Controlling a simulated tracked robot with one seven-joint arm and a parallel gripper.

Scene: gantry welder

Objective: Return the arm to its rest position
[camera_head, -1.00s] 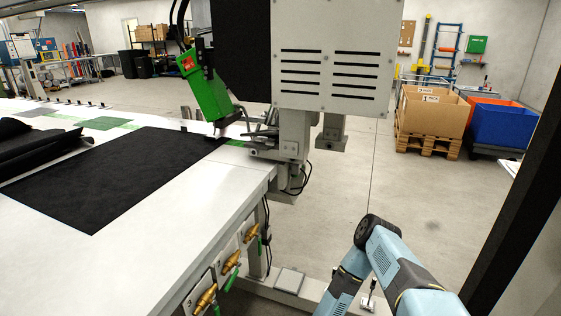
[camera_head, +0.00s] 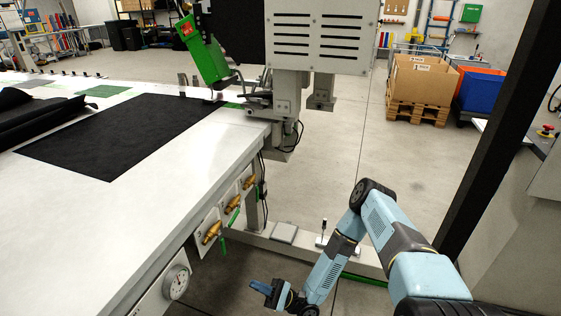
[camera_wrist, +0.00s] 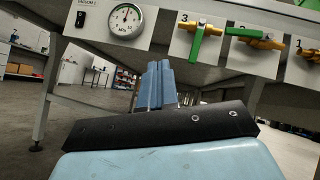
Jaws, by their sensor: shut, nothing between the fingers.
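My blue and black arm reaches down at the right of the head view, folded at a black elbow joint. My gripper (camera_head: 264,288) is low at the bottom of the head view, beside and below the table's front edge, pointing left. In the wrist view its blue fingers (camera_wrist: 157,84) lie together, shut and empty, pointing toward the space under the table. The fingers touch nothing that I can see.
The white table (camera_head: 105,205) carries a black sheet (camera_head: 125,135). Its front side has a pressure gauge (camera_head: 176,282) and brass valves with green handles (camera_head: 211,232) near my gripper. The grey welding head (camera_head: 320,35) stands over the table's end. A dark post (camera_head: 500,130) rises at right.

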